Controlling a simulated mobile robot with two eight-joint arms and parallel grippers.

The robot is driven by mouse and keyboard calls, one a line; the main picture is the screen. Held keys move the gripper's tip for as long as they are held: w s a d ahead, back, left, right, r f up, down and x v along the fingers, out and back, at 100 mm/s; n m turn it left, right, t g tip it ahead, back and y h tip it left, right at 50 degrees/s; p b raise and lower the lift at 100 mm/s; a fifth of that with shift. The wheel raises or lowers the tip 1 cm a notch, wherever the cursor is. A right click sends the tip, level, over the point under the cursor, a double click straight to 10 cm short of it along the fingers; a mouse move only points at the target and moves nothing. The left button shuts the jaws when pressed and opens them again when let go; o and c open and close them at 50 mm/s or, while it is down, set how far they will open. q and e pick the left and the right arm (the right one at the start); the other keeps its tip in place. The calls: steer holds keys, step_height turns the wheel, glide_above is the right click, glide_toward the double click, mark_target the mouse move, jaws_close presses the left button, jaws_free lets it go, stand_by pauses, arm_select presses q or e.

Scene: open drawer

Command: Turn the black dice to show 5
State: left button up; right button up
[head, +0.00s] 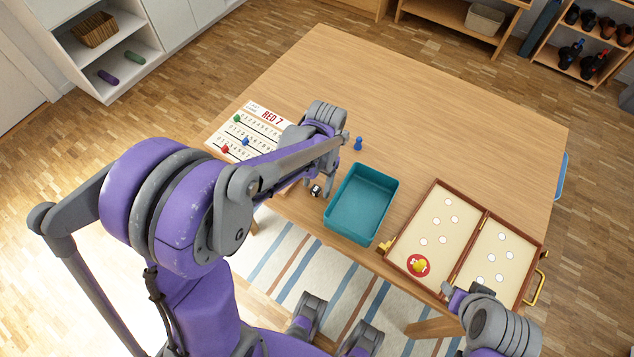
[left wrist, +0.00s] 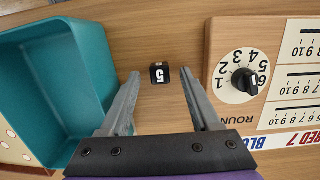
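The black dice (head: 316,190) lies on the table near its front edge, left of the teal tray. In the left wrist view the dice (left wrist: 160,73) shows a white 5 on its larger visible face; a narrow face beside it carries a small mark I cannot read. My left gripper (head: 322,182) is over the dice. In the left wrist view its two fingers (left wrist: 158,82) are spread with the dice between them, apart from both. My right gripper (head: 453,292) is at the lower right by the game box; its fingers are unclear.
The teal tray (head: 338,214) is empty. A scoreboard (head: 262,124) with pegs lies left; its round dial (left wrist: 240,77) is close to the dice. A blue pawn (head: 358,143) stands behind the tray. An open game box (head: 436,184) lies right. The back of the table (head: 410,85) is clear.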

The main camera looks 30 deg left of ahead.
arm_select(q)
step_height(320, 180, up, 11)
steer(key=w+p, duration=0.1)
steer(key=shift+w+f, duration=0.15)
steer(key=shift+w, duration=0.15)
arm_select(e)
steer(key=shift+w+r, duration=0.1)
steer(key=shift+r, duration=0.6)
arm_select(q)
steer(key=shift+d, duration=0.1)
steer(key=s+d+r+t+p, duration=0.1)
steer(key=s+r+t+p, duration=0.1)
steer(key=s, duration=0.4)
steer(key=s+d+r+t+p, duration=0.2)
steer(key=s+t+p, duration=0.1)
steer(key=s+t, duration=0.2)
steer(key=shift+s+n, duration=0.4)
steer(key=shift+s, duration=0.05)
arm_select(e)
step_height(320, 180, up, 6)
steer(key=w, duration=0.1)
steer(key=shift+w, duration=0.15)
arm_select(q)
steer(key=shift+r, duration=0.1)
